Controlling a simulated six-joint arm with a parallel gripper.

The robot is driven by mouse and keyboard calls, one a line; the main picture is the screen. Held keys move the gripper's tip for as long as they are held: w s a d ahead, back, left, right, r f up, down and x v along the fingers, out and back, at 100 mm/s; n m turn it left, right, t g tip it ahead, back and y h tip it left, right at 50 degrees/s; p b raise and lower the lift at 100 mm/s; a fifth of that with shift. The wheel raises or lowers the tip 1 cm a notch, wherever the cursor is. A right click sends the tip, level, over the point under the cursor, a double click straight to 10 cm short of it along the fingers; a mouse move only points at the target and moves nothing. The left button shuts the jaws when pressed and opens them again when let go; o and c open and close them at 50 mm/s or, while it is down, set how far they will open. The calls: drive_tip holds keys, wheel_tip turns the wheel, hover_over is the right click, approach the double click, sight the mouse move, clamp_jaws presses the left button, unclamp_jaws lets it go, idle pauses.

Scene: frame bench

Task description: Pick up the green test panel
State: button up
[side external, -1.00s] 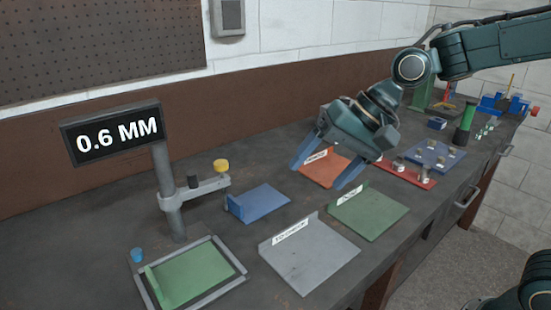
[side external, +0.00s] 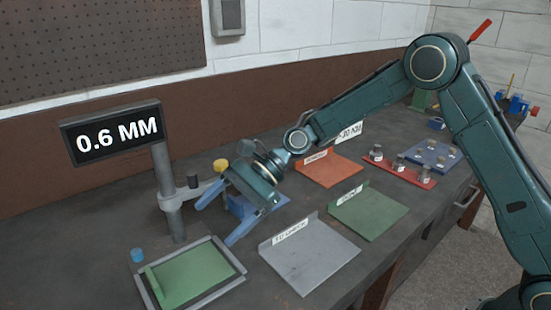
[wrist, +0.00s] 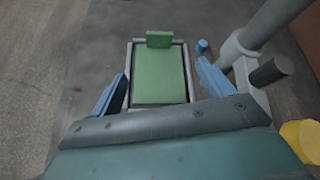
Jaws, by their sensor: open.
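The green test panel (side external: 190,277) lies flat in a grey metal frame (side external: 235,262) at the front left of the bench. It has a small upright green tab (side external: 153,287) at its left edge. In the wrist view the panel (wrist: 160,78) shows whole, with the tab at its far end. My gripper (side external: 212,225) is open and empty, above and behind the frame, pointing down toward it. Its blue fingers stand wide on either side of the panel's line in the wrist view (wrist: 160,88), apart from the panel.
A grey post with a "0.6 MM" display (side external: 112,133) and a side arm stands close beside my gripper. A blue cap (side external: 137,255) sits by the frame. Grey (side external: 310,256), green (side external: 368,212), orange (side external: 330,170) and blue plates lie to the right.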

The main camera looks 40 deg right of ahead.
drive_tip(key=a+f+m, duration=0.1)
drive_tip(key=a+f+m+y, duration=0.1)
drive_tip(key=f, duration=0.1)
drive_tip(key=shift+w+a+f+m+g+y, duration=0.15)
drive_tip(key=shift+w+m+g+y, duration=0.15)
drive_tip(key=shift+w+m+g, duration=0.1)
approach(155, 278)
drive_tip(key=shift+w+f+x, duration=0.1)
drive_tip(key=shift+f+x, duration=0.05)
drive_tip(key=shift+x, duration=0.8)
drive_tip(key=shift+w+f+x, duration=0.15)
drive_tip(key=shift+x, duration=0.75)
drive_tip(key=shift+w+f+x, duration=0.1)
drive_tip(key=shift+f+x, duration=0.1)
drive_tip(key=shift+x, duration=0.75)
drive_tip(key=shift+x, duration=2.4)
drive_tip(key=c, duration=1.5)
